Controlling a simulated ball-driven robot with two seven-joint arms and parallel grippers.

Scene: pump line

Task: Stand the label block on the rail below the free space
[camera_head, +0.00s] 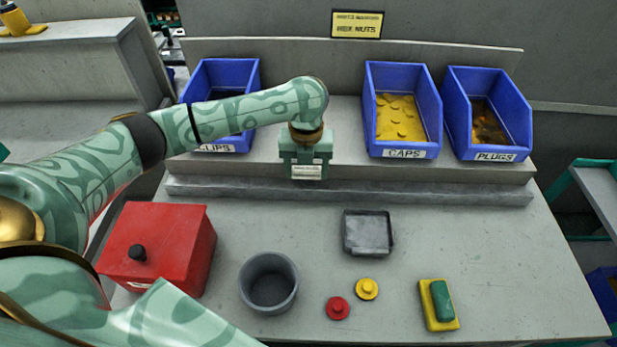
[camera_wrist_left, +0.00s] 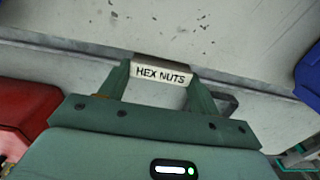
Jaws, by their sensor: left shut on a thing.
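My left gripper (camera_head: 305,160) is shut on the label block (camera_head: 306,172), a small block with a pale face. In the left wrist view the label block (camera_wrist_left: 163,73) reads HEX NUTS and sits between the fingers of the left gripper (camera_wrist_left: 160,86). The block is at the grey rail (camera_head: 430,193) along the shelf front, below the free space (camera_head: 342,118) between the CLIPS bin (camera_head: 222,146) and the CAPS bin (camera_head: 404,150). I cannot tell whether it touches the rail. My right gripper is not in view.
The PLUGS bin (camera_head: 492,152) stands right of CAPS. On the table are a red box (camera_head: 165,240), a grey cup (camera_head: 268,283), a dark tray (camera_head: 368,252), a red knob (camera_head: 338,308), a yellow knob (camera_head: 367,289) and a yellow-green block (camera_head: 438,304). A HEX NUTS sign (camera_head: 357,24) hangs above.

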